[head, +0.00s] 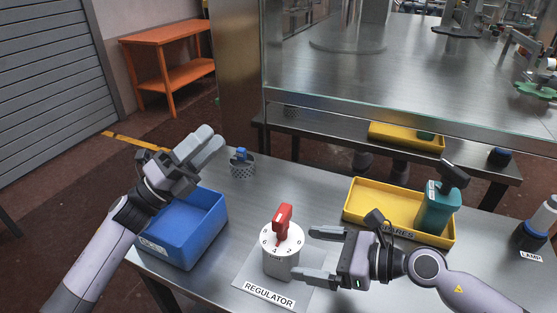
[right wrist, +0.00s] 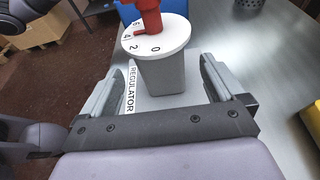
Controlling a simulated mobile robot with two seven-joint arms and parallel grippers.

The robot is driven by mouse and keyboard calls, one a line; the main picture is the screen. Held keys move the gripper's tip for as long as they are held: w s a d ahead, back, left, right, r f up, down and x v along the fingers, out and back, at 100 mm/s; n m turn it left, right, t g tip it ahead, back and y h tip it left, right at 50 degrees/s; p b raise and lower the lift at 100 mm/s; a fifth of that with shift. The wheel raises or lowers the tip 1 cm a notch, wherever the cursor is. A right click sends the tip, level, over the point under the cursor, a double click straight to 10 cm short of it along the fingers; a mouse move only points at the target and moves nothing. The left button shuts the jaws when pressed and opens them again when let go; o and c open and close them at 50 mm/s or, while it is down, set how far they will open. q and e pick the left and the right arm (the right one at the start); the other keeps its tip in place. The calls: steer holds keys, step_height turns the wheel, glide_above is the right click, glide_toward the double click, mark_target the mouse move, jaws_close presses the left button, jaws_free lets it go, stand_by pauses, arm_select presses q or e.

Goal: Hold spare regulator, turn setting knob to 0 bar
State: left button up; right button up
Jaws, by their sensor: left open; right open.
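The regulator (head: 281,262) stands upright on the table, a grey body with a white numbered dial and a red setting knob (head: 283,222) on top. In the right wrist view, the regulator (right wrist: 162,75) shows 0 on the near side of its dial; the red pointer (right wrist: 141,33) lies near the 4, away from 0. My right gripper (head: 305,253) is open just right of the regulator, fingers level and pointing at its body; any contact is unclear. My left gripper (head: 208,142) is open and empty, raised above the blue bin.
The regulator stands by a REGULATOR label (head: 269,295). A blue bin (head: 186,252) is at left, a mesh cup (head: 243,168) behind. A yellow SPARES tray (head: 360,208) holds a teal device (head: 437,210). A LAMP-labelled bottle (head: 534,232) is far right. A glass-edged bench lies behind.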

mark_target(282, 248)
arm_select(q)
steer(key=s+d+r+m+g, duration=0.3)
steer(key=d+m+g, duration=0.4)
steer(key=s+d+r+m+g, duration=0.2)
steer(key=d+m+g, duration=0.5)
steer(key=s+d+f+m+g+y, duration=0.2)
steer(key=s+d+m+g+y, duration=0.3)
steer(key=s+d+m+y, duration=0.45)
arm_select(e)
steer(key=shift+a, duration=0.15)
steer(key=shift+x, duration=3.45)
arm_select(q)
steer(key=w+a+f+m+t+y, duration=0.1)
steer(key=w+a+m+t+y, duration=0.5)
steer(key=a+y, duration=0.3)
steer(key=shift+w+a+f+m+y, duration=0.25)
steer(key=shift+w+m+y, duration=0.4)
steer(key=shift+y, duration=0.6)
